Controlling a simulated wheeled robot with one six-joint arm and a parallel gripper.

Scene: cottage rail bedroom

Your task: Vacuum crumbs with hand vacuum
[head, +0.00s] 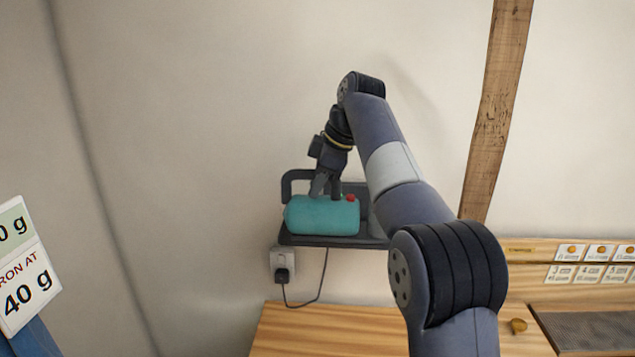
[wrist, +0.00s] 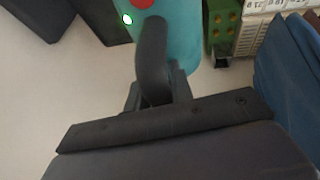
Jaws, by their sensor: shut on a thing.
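The hand vacuum is a teal cylinder (head: 322,216) with a red button and a dark handle, at the dark wall dock (head: 330,241) in the head view. Whether it rests on the dock or hangs just above it, I cannot tell. My gripper (head: 325,186) points down from above and is shut on the hand vacuum; the exact contact is partly hidden. In the wrist view the teal body (wrist: 182,40) shows at the top, beside a lit green light. My gripper (wrist: 160,85) is dark and close against it there. No crumbs show in either view.
A socket with a plug (head: 284,268) and cable sits below the dock. A wooden worktop (head: 335,330) runs beneath, with labelled panels (head: 590,262) at right. A wooden post (head: 495,115) stands on the wall. A sign (head: 22,270) is at far left.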

